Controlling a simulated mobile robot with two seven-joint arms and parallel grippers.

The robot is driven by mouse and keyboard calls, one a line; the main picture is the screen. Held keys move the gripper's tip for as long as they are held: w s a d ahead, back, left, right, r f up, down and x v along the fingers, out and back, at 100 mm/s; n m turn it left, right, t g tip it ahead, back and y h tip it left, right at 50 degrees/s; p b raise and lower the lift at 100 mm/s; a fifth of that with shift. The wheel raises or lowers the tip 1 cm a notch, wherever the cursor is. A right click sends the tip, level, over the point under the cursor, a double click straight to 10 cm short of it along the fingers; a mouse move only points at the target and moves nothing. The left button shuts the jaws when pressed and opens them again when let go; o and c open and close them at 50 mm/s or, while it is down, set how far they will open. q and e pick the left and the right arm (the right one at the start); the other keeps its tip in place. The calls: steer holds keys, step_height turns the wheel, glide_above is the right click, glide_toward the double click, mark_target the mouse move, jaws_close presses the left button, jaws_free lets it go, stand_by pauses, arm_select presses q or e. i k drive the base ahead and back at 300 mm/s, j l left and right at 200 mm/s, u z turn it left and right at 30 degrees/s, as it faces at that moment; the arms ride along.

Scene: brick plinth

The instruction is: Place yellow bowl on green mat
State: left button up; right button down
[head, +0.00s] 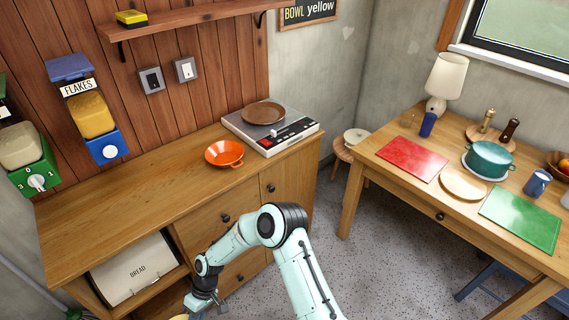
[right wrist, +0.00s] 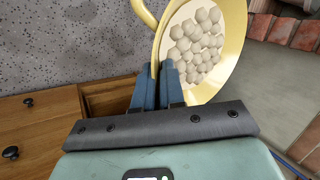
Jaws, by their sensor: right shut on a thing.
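The yellow bowl (right wrist: 238,25) has a cream inside filled with several pale round pieces, and a looped handle. My right gripper (right wrist: 163,72) is shut on its edge in the right wrist view. In the head view my right gripper (head: 204,299) is low in front of the wooden cabinet, and only a yellow sliver of the bowl (head: 180,317) shows at the bottom edge. The green mat (head: 521,220) lies bare at the front right of the table, far to the right of my right gripper. My left gripper is not in view.
The wooden table (head: 415,200) also holds a red mat (head: 412,158), a round wooden plate (head: 464,184), a teal pot (head: 488,160) and a blue mug (head: 537,183). A blue chair (head: 485,280) stands at its front. An orange pan (head: 224,153) sits on the cabinet. Open floor lies between.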

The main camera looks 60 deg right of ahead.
mark_target(520, 218)
steer(key=k+l+z, duration=0.15)
steer(key=z, duration=0.95)
steer(key=l+z, duration=0.6)
steer(key=z, duration=0.15)
steer(key=l+z, duration=0.4)
steer(key=l, duration=0.3)
steer(key=i+l, duration=0.1)
steer(key=l, duration=0.25)
steer(key=i+l+z, duration=0.1)
steer(key=l, duration=0.3)
steer(key=i+l, duration=0.1)
steer(key=l, duration=0.25)
steer(key=i+l+z, duration=0.1)
steer(key=l, duration=0.3)
